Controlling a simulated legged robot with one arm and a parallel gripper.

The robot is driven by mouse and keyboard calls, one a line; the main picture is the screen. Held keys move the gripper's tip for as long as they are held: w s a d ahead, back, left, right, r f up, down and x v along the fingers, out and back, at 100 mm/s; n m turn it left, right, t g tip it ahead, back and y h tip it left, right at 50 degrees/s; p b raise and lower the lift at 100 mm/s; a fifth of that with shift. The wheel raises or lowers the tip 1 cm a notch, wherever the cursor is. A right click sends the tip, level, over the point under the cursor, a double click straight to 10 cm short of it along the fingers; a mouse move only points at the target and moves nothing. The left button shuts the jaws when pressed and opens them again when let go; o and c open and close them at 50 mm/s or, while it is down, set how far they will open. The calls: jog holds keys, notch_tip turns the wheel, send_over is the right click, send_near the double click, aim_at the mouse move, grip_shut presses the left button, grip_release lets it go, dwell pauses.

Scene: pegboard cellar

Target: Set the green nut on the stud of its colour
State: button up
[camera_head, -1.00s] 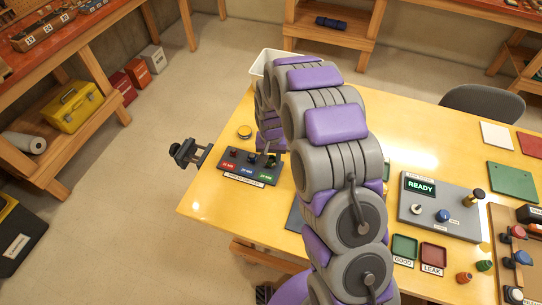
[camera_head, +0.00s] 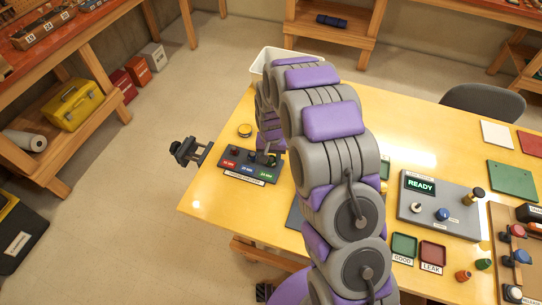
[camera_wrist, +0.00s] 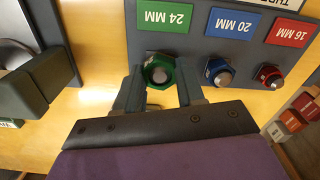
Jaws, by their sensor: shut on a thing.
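The green nut (camera_wrist: 160,72) sits between the two fingers of my gripper (camera_wrist: 160,88) in the wrist view. The fingers are shut on its sides. A grey round stud end shows in the nut's hole, so the nut is in line with or around the stud; how far down it sits I cannot tell. The dark stud board (camera_head: 238,169) has a green 24 MM label (camera_wrist: 166,15) beside this stud. In the head view, my gripper (camera_head: 269,157) is at the board's green end, partly hidden by my arm; the nut is hard to make out there.
Beside the nut are the blue-label stud (camera_wrist: 219,72) and the red-label stud (camera_wrist: 269,77). A dark clamp (camera_head: 186,152) stands at the table's left edge. A yellow round object (camera_head: 244,130) lies behind the board. A grey READY panel (camera_head: 430,210) is to the right.

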dwell(0.3)
jog(key=o, duration=0.9)
jog(key=shift+o, duration=0.6)
jog(key=o, duration=0.3)
jog(key=shift+r+p, duration=1.3)
jog(key=shift+r, duration=2.65)
